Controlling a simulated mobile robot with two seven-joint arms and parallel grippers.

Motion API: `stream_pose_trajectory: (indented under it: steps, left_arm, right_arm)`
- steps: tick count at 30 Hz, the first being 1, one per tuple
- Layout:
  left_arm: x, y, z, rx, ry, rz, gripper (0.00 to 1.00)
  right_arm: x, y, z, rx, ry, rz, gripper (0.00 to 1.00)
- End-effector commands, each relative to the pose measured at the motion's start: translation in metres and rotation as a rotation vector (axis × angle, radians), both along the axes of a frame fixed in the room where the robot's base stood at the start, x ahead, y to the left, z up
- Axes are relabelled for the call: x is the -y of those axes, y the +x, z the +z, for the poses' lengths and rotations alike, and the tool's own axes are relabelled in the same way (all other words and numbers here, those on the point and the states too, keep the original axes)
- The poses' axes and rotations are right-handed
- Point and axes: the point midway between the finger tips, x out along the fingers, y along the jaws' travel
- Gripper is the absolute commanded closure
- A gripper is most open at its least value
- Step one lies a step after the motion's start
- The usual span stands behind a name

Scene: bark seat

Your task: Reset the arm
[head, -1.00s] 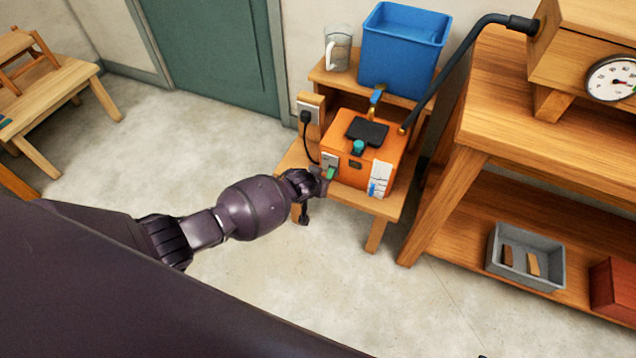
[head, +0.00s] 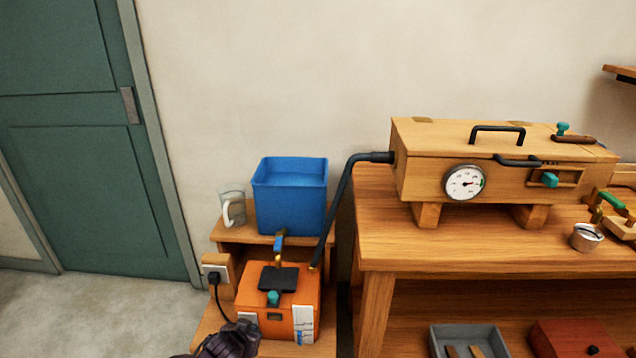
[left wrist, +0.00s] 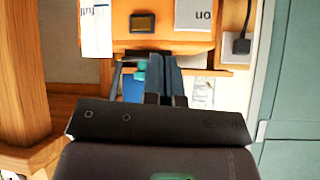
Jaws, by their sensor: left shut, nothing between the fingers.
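My left arm's dark end shows at the bottom edge of the head view, with the left gripper (head: 243,328) in front of the lower left of an orange box. In the left wrist view the left gripper (left wrist: 165,98) is shut and empty, its fingers pointing toward the box front. The orange box (head: 252,300) has a black lid plate, a teal knob (head: 273,298) and a white label. In the left wrist view its front (left wrist: 150,42) shows a small dark window and a plate reading "on". My right gripper is in neither view.
A blue water tank (head: 290,205) and a glass mug (head: 233,208) stand on the shelf behind the box. A black hose (head: 338,205) runs to a wooden chest (head: 430,170) with a gauge on the workbench (head: 450,245). A plugged-in socket (head: 215,268) is left of the box.

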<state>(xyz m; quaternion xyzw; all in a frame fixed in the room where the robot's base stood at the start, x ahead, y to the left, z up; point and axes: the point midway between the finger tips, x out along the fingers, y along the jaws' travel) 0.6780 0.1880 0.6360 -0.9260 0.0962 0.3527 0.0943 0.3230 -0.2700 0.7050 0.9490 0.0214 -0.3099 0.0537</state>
Motion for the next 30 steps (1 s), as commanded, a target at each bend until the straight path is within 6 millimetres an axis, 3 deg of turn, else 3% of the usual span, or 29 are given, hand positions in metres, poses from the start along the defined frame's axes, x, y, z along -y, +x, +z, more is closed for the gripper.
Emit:
stream_pose_trajectory:
  steps: [1,5,12,21,30]
  left_arm:
    - [0.011,0.006,0.018,0.044,-0.005,-0.034,1.0]
    - [0.031,0.0,0.052,0.135,-0.015,-0.108,1.0]
    - [0.039,-0.049,0.097,0.271,-0.042,-0.162,1.0]
    - [0.004,-0.14,0.128,0.353,-0.058,-0.095,1.0]
    - [-0.048,-0.239,0.135,0.316,-0.065,0.052,1.0]
  right_arm:
    - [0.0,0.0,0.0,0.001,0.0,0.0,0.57]
    - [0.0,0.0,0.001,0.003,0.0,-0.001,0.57]
    - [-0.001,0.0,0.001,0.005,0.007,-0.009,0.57]
    - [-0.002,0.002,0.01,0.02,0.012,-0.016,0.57]
    - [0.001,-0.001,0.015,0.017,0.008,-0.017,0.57]
